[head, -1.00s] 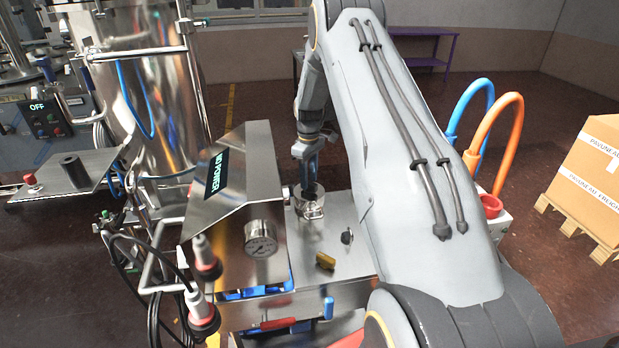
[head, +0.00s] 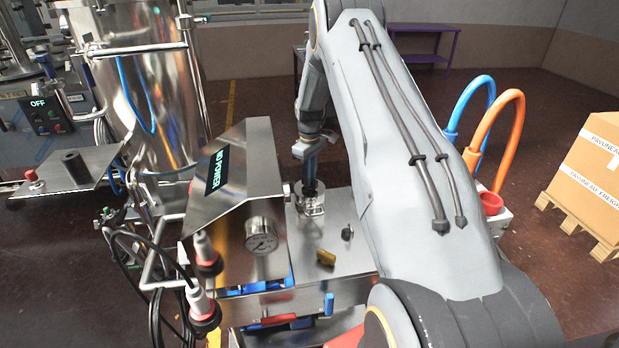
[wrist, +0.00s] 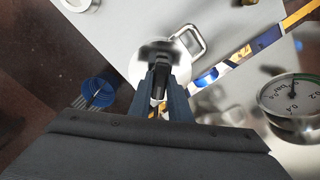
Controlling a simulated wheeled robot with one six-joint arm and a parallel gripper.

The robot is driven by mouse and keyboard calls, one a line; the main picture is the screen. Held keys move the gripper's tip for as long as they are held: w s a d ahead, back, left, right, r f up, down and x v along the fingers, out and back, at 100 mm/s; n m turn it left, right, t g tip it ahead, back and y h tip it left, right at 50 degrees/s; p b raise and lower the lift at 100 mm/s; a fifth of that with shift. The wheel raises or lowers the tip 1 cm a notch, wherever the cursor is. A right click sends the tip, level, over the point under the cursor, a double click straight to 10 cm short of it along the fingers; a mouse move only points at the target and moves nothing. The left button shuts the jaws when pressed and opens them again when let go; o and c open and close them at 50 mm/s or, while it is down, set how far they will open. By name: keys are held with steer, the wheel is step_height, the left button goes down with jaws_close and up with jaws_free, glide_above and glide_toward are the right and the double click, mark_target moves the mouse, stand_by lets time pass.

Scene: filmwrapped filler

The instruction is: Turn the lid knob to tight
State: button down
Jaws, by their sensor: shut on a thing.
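The round metal lid (head: 301,206) sits on the steel machine top, with a wire-like handle at its side. In the wrist view the lid (wrist: 139,72) is a pale disc, and its dark lid knob (wrist: 158,50) stands at its centre. My gripper (head: 311,190) points down onto the lid from above. In the wrist view my gripper (wrist: 162,80) has its fingers close together on the dark knob. The fingers hide part of the knob. I see no mark showing how tight it is.
A sloped steel cover (head: 235,170) and a pressure gauge (head: 262,235) stand left of the lid. A small black knob (head: 347,232) and a brass piece (head: 326,258) are on the machine top. Blue (head: 470,95) and orange (head: 515,120) hoses rise at right.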

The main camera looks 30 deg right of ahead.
steer(key=m+b, duration=0.3)
steer(key=m, duration=0.1)
steer(key=shift+f, duration=0.15)
steer(key=m+b, duration=0.3)
steer(key=m, duration=0.1)
steer(key=shift+m, duration=0.4)
steer(key=m+b, duration=0.2)
steer(key=m, duration=0.2)
steer(key=shift+m, duration=0.3)
steer(key=m+b, duration=0.1)
steer(key=m, duration=0.3)
steer(key=c, duration=1.6)
jaws_free()
steer(key=shift+c, duration=0.2)
